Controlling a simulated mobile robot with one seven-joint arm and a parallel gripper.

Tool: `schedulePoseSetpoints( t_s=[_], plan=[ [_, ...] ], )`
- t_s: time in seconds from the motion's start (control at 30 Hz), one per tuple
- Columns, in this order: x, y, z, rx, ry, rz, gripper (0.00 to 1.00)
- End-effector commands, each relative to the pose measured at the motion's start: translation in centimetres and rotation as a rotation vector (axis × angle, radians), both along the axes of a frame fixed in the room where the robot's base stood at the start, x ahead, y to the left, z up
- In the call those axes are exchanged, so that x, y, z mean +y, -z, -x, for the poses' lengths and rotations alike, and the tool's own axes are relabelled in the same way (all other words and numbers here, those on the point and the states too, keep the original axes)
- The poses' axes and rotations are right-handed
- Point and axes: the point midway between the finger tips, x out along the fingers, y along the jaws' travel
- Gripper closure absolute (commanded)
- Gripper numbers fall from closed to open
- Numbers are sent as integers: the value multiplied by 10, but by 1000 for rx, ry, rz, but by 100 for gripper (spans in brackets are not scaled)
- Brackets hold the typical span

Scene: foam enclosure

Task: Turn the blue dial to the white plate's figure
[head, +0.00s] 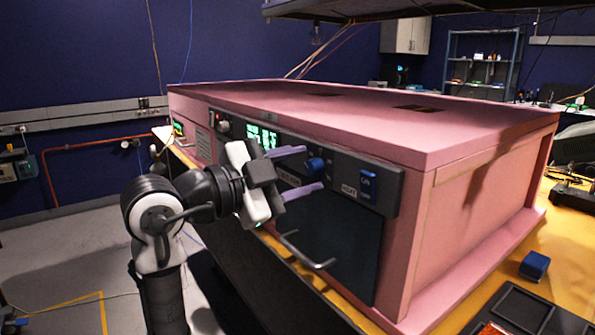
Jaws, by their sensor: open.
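The blue dial (315,164) sits on the dark control panel on the front of the pink foam enclosure (330,128). My gripper (312,171) is open, with its two pale purple fingers spread. In the picture the upper finger ends just left of the dial and the lower finger ends below it. I cannot tell whether either finger touches the dial. A small plate with dark marks (349,190) is on the panel to the right of the dial; its figure is too small to read. Part of the panel is hidden behind my gripper.
A blue switch (368,181) is at the panel's right end. A green lit display (262,136) is behind my gripper. Below, a dark door has a metal handle (306,252) that juts out. A blue block (534,265) lies on the table at right.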

Motion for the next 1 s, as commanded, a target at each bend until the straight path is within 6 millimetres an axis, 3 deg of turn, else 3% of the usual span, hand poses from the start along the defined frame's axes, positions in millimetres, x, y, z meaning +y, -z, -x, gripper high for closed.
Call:
schedulePoseSetpoints(
  t_s=[0.17,0.6,0.8,1.0],
  plan=[
    [14,1,9,-1,-3,1,53],
    [91,1,65,-1,-3,0,53],
    [108,0,78,-1,-1,-1,53],
    [112,0,81,0,0,0,53]
  ],
)
